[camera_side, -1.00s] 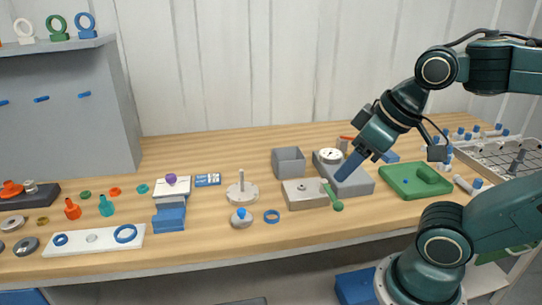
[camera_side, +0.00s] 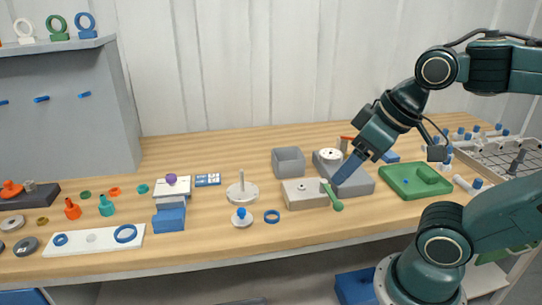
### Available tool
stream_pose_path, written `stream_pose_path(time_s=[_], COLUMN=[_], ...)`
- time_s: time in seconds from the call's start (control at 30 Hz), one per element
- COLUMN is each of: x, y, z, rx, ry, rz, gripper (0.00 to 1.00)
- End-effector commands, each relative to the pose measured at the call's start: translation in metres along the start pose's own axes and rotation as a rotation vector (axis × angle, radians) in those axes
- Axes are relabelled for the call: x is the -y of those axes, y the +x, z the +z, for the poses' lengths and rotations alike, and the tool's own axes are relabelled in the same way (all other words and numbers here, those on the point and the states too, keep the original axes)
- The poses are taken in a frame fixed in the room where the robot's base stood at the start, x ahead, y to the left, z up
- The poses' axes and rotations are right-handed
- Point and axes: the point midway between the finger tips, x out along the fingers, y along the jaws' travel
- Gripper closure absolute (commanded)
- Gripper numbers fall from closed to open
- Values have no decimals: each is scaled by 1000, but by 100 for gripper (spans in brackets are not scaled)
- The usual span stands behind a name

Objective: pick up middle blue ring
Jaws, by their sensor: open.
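A blue ring (camera_side: 272,216) lies flat on the wooden bench, in front of the grey blocks. On the white plate (camera_side: 75,246) at the left are a small blue ring (camera_side: 60,240) and a larger blue ring (camera_side: 125,233). Another blue ring (camera_side: 85,25) stands upright on the wall shelf. My gripper (camera_side: 338,181) is open, with its blue fingers pointing down and left over the grey blocks. It is to the right of and above the bench ring, apart from it. The gap between the fingers is hard to see from this side.
A grey disc with a blue knob (camera_side: 241,217) sits just left of the bench ring. A grey block (camera_side: 303,200) with a green-ended lever (camera_side: 336,204) stands to its right. A green tray (camera_side: 402,192) is farther right. Bare bench lies in front of the ring.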

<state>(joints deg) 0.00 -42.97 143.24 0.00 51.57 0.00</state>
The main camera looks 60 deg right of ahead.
Motion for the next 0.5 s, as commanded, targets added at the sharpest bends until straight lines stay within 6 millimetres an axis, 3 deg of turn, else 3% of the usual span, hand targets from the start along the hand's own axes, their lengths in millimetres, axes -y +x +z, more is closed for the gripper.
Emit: stream_pose_path(time_s=[0.27, 0.5], x=[-1, -6], y=[3, 15], z=[-8, -31], rx=[20, 84], ry=[56, 251], rz=[4, 22], gripper=[34, 34])
